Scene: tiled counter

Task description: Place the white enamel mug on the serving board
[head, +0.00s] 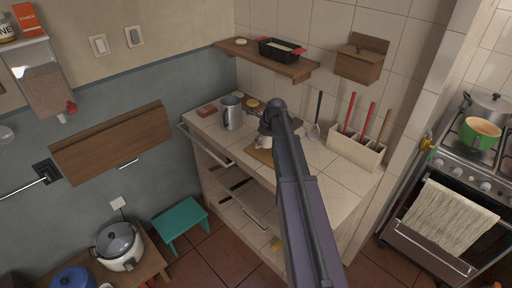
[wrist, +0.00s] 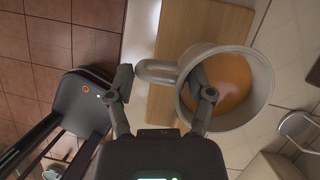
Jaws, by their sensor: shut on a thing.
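The white enamel mug (wrist: 262,108) is held in my gripper (wrist: 163,90), with its handle (wrist: 157,72) between the two fingers. One finger is outside the handle and the other overlaps the mug's rim. The inside of the mug looks orange-brown. In the head view the mug (head: 263,142) is small and partly hidden by my arm. The wooden serving board (wrist: 185,30) lies beneath and behind the mug in the wrist view. In the head view a corner of the board (head: 258,156) shows beside the mug. I cannot tell whether the mug touches the board.
A grey metal mug (head: 231,113) stands left on the tiled counter (head: 325,175). A utensil holder (head: 355,150) stands at the right, by a ladle (head: 315,130). A wall shelf (head: 265,60) hangs above. The counter's front right is clear.

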